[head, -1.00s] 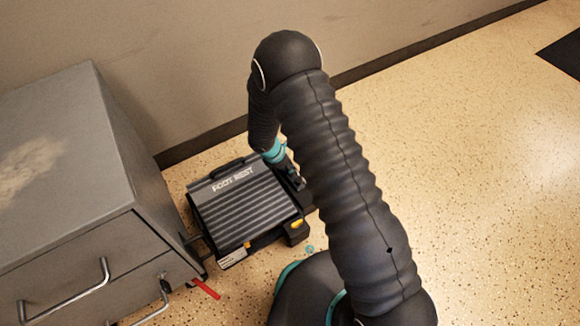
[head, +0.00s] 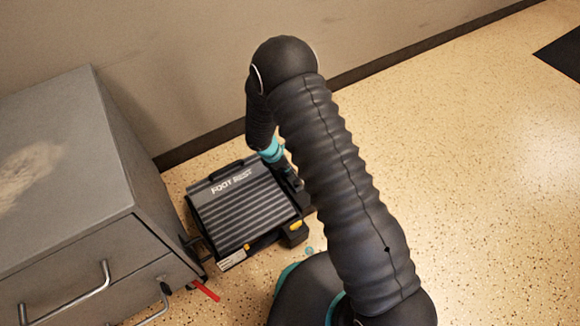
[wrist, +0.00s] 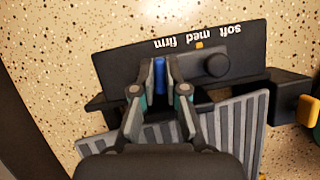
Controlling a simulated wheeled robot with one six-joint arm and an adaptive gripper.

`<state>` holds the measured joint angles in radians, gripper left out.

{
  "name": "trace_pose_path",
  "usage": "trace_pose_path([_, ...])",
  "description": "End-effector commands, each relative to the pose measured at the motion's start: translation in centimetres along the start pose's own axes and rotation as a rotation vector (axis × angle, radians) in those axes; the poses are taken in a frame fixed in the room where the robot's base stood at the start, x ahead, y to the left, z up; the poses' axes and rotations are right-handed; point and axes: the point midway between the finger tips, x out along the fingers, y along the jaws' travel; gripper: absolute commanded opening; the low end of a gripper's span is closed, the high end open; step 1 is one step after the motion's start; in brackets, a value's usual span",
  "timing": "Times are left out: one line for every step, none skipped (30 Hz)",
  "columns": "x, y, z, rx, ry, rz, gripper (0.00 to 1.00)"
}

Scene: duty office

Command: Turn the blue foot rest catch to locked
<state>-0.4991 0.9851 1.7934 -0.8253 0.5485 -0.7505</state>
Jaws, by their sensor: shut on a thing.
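The dark grey foot rest (head: 245,208), with a ribbed top and "FOOT REST" lettering, lies on the floor beside the cabinet. In the wrist view its black side panel (wrist: 120,70) carries the blue catch (wrist: 159,74), a narrow upright bar. My gripper (wrist: 160,92) is shut on the blue catch, one finger on each side. The fingers hide part of the catch, and I see no locked mark near it. In the head view my gripper (head: 290,182) is at the right edge of the foot rest, and the catch is hidden there.
A round black knob (wrist: 213,64) sits right of the catch, below the "soft med firm" marks. A yellow part (wrist: 308,112) is at the far right. The grey cabinet (head: 70,170) stands left of the foot rest, with a red tag (head: 206,290) near its base.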

Motion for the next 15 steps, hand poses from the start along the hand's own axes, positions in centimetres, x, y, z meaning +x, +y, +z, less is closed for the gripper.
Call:
trace_pose_path([-0.16,0.13,-0.18,0.034,0.002,-0.011,0.0])
trace_pose_path([-0.16,0.14,-0.21,0.056,0.002,-0.021,0.0])
trace_pose_path([-0.16,0.17,-0.25,0.088,0.003,-0.035,0.0])
trace_pose_path([-0.15,0.19,-0.29,0.114,0.003,-0.045,0.0])
trace_pose_path([-0.13,0.18,-0.32,0.14,0.003,-0.056,0.0])
trace_pose_path([-0.14,0.24,-0.36,0.175,0.004,-0.07,0.0])
trace_pose_path([-0.14,0.27,-0.38,0.2,0.004,-0.08,0.0])
trace_pose_path([-0.14,0.26,-0.39,0.227,0.003,-0.091,0.0])
trace_pose_path([-0.14,0.31,-0.42,0.263,0.005,-0.105,0.0])
trace_pose_path([-0.13,0.34,-0.42,0.288,0.004,-0.116,0.0])
trace_pose_path([-0.11,0.32,-0.43,0.315,0.004,-0.127,0.0])
trace_pose_path([-0.08,0.34,-0.45,0.351,0.005,-0.142,0.0])
trace_pose_path([-0.07,0.36,-0.44,0.376,0.004,-0.153,0.0])
trace_pose_path([-0.05,0.36,-0.45,0.404,0.005,-0.164,0.0])
trace_pose_path([-0.02,0.35,-0.43,0.439,0.005,-0.179,0.0])
